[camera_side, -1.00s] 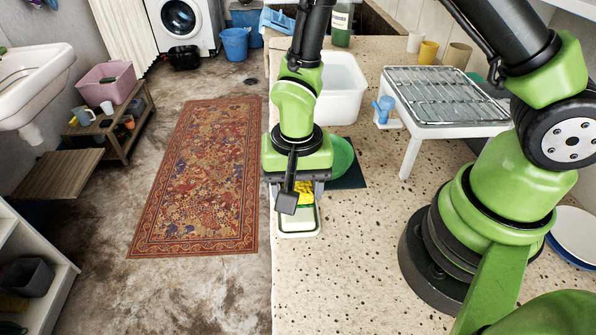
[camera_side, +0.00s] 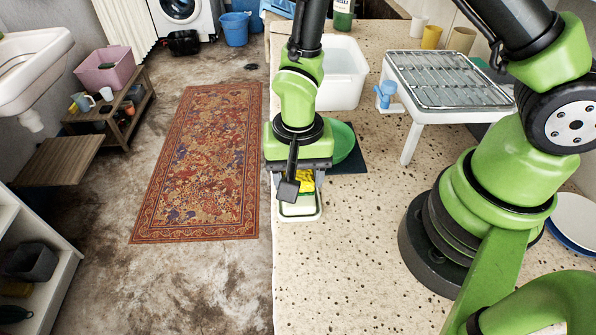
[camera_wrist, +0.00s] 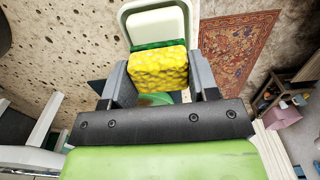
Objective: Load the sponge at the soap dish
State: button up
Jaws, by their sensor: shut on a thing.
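The sponge (camera_wrist: 158,72), yellow with a dark green side, is between the two fingers of my gripper (camera_wrist: 159,76). In the side view only a yellow part of the sponge (camera_side: 304,180) shows behind a dark finger. The soap dish (camera_side: 299,217) is a pale tray with rounded corners at the counter's left edge, under and in front of my gripper (camera_side: 302,183). In the wrist view the dish (camera_wrist: 187,25) shows beyond the sponge, which overlaps its near end. I cannot tell whether the sponge touches the dish.
A green bowl (camera_side: 342,142) on a dark mat (camera_side: 352,163) sits right behind my gripper. A white basin (camera_side: 342,75) and a drying rack (camera_side: 445,85) stand further back.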

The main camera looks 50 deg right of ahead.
aim_at(298, 174)
jog(key=shift+f, duration=0.55)
dwell(1.1)
jog(key=shift+r, duration=3.55)
